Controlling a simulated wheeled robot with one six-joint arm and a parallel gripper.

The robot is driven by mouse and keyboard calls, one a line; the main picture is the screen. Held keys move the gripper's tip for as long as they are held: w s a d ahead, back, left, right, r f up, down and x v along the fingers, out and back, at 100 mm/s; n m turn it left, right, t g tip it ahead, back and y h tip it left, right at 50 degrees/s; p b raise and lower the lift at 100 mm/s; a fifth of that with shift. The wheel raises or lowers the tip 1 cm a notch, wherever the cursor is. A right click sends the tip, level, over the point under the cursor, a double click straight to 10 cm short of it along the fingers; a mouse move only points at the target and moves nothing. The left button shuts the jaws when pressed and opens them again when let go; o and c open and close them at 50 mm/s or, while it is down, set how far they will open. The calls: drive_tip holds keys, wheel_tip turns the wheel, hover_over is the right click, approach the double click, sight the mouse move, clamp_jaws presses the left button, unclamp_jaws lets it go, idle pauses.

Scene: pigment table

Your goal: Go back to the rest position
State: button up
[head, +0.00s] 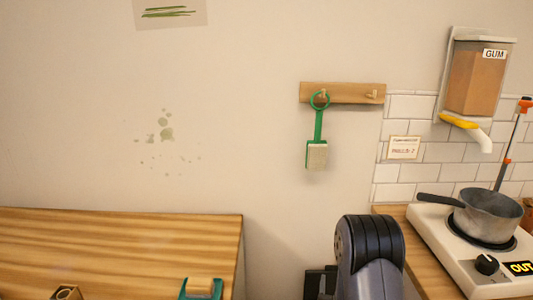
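My gripper does not show in the head view. A dark, rounded part of my own arm stands at the bottom, right of the middle, in front of the gap between the two worktops. Whether the gripper holds anything is hidden.
A wooden table (120,235) is at left, with a green item (201,288) at its front edge. A green-handled brush (317,140) hangs from a wooden peg rail (342,92). At right are a saucepan (487,216) on a hotplate (440,240) and a gum dispenser (478,78).

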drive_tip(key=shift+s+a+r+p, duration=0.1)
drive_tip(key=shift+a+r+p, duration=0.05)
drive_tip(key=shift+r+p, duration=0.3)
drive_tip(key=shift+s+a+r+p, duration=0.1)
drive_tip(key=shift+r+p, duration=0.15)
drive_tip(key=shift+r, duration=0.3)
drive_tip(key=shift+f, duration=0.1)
